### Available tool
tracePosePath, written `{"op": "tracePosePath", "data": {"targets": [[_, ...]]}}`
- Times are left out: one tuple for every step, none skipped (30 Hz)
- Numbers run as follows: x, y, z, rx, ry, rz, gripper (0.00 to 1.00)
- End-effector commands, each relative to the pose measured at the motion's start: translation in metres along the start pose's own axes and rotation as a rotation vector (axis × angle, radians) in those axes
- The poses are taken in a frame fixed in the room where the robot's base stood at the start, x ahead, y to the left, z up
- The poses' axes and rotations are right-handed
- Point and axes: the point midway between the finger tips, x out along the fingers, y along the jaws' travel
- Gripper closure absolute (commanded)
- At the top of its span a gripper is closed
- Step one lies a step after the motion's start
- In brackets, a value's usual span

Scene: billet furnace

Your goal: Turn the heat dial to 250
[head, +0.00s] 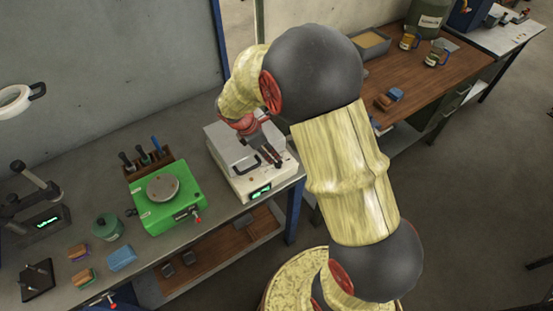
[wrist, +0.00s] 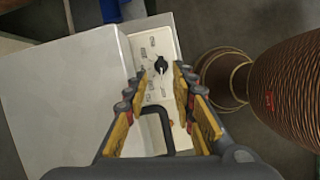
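The white furnace box (head: 222,150) stands on the grey workbench, with a green lit display (head: 261,192) on its front. In the wrist view its pale lid (wrist: 65,95) fills the left side. The black heat dial (wrist: 161,65) sits on a white panel with printed marks around it; the marks are too small to read. A dark handle (wrist: 158,125) shows below the dial. My gripper (wrist: 158,80) is open, its two yellow-padded fingers apart and pointing toward the panel. The dial appears between and just beyond the fingertips. I cannot tell whether they touch it. In the head view my gripper (head: 270,157) is over the furnace's right side.
A green device with a round plate (head: 165,188) stands left of the furnace, with a tool rack (head: 148,160) behind it. A green canister (head: 107,227) and small blocks (head: 122,258) lie farther left. A wooden-topped table (head: 440,75) with mugs is at the back right.

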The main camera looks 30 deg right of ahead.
Motion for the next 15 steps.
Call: {"op": "tracePosePath", "data": {"targets": [[0.01,-0.001,0.0,0.001,0.0,-0.004,0.74],[0.015,-0.002,0.0,0.002,0.0,-0.005,0.74],[0.022,-0.001,0.0,0.003,0.0,-0.004,0.74],[0.026,-0.001,0.0,0.003,0.0,-0.004,0.74],[0.031,-0.001,0.0,0.002,0.0,-0.004,0.74],[0.036,-0.001,0.0,0.002,0.0,-0.004,0.74],[0.04,-0.001,0.0,0.002,0.001,-0.003,0.74],[0.044,-0.001,0.0,0.002,0.001,-0.003,0.74],[0.048,-0.001,0.0,0.003,0.0,-0.003,0.74],[0.051,-0.001,0.0,0.003,0.0,-0.003,0.74],[0.053,-0.001,0.0,0.004,0.0,-0.003,0.74],[0.056,-0.001,0.0,0.004,0.001,-0.002,0.74],[0.057,0.0,0.0,0.004,0.001,-0.001,0.74],[0.058,0.0,0.0,0.004,0.001,-0.001,0.74],[0.059,0.0,0.0,0.004,0.001,-0.001,0.74]]}}
